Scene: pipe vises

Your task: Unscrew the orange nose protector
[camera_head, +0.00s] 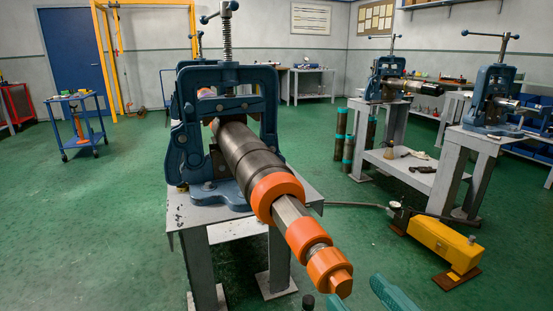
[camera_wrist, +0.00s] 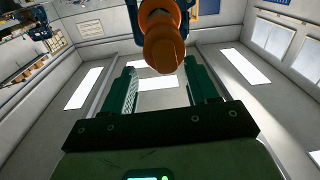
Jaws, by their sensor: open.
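The orange nose protector (camera_head: 329,271) is the stepped orange piece at the near end of the dark pipe tool (camera_head: 242,150), which is clamped in the blue vise (camera_head: 228,77) and slopes down toward me. In the wrist view the nose protector (camera_wrist: 163,45) hangs at the top centre, between and beyond the fingertips. My gripper (camera_wrist: 160,68) is open, its two green fingers spread to either side with nothing held. In the head view the green fingertips (camera_head: 360,293) show at the bottom edge, just right of and below the protector. Contact is not visible.
Two more orange collars, a large ring (camera_head: 277,194) and a smaller one (camera_head: 307,236), sit farther up the tool. The vise stands on a grey steel table (camera_head: 190,218). A yellow pump unit (camera_head: 445,246) lies on the floor at right.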

